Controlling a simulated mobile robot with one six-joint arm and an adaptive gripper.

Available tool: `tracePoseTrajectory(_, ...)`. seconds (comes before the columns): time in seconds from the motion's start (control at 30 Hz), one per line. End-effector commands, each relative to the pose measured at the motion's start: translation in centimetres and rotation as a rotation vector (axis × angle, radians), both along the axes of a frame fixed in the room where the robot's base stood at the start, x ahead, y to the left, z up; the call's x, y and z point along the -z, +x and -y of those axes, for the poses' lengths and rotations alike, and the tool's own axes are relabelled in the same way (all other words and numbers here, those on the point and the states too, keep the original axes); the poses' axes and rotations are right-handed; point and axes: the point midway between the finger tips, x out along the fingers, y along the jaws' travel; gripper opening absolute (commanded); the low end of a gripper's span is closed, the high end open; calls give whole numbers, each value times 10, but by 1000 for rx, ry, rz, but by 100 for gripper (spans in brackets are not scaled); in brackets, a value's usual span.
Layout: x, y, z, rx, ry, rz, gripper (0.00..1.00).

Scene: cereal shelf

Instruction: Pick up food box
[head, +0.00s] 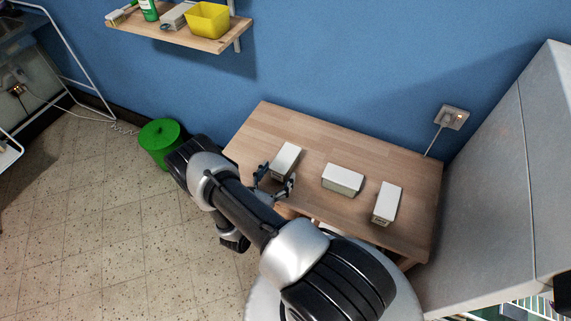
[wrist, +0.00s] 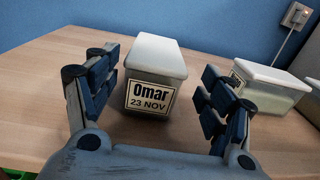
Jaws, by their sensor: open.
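Three food boxes with white lids stand on the wooden table. The left food box (head: 286,160) is straight ahead of my gripper (head: 276,186). In the wrist view this left box (wrist: 155,62) carries a label reading "Omar 23 NOV". My gripper, also in the wrist view (wrist: 160,92), is open, with one finger to each side of the box's near end; I cannot tell if either touches it. The middle food box (head: 342,180) also shows in the wrist view (wrist: 268,82), its label partly hidden by the right finger. The right food box (head: 387,203) stands farther right.
The wooden table (head: 325,148) stands against a blue wall with a socket (head: 452,117). A tall grey cabinet (head: 490,180) borders it on the right. A green bin (head: 160,140) stands left on the floor. A shelf (head: 180,36) with a yellow tub (head: 208,20) hangs upper left.

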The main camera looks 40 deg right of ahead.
Motion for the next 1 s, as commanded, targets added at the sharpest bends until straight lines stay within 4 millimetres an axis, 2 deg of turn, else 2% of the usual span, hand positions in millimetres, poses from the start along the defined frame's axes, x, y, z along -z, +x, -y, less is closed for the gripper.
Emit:
tracePoseTrajectory(0.17, 3, 7, 14, 4, 0, 2, 75)
tracePoseTrajectory(0.4, 5, 21, 44, 3, 0, 1, 75)
tracePoseTrajectory(0.7, 3, 24, 49, 0, 0, 0, 75)
tracePoseTrajectory(1.0, 3, 24, 49, 0, 0, 0, 56)
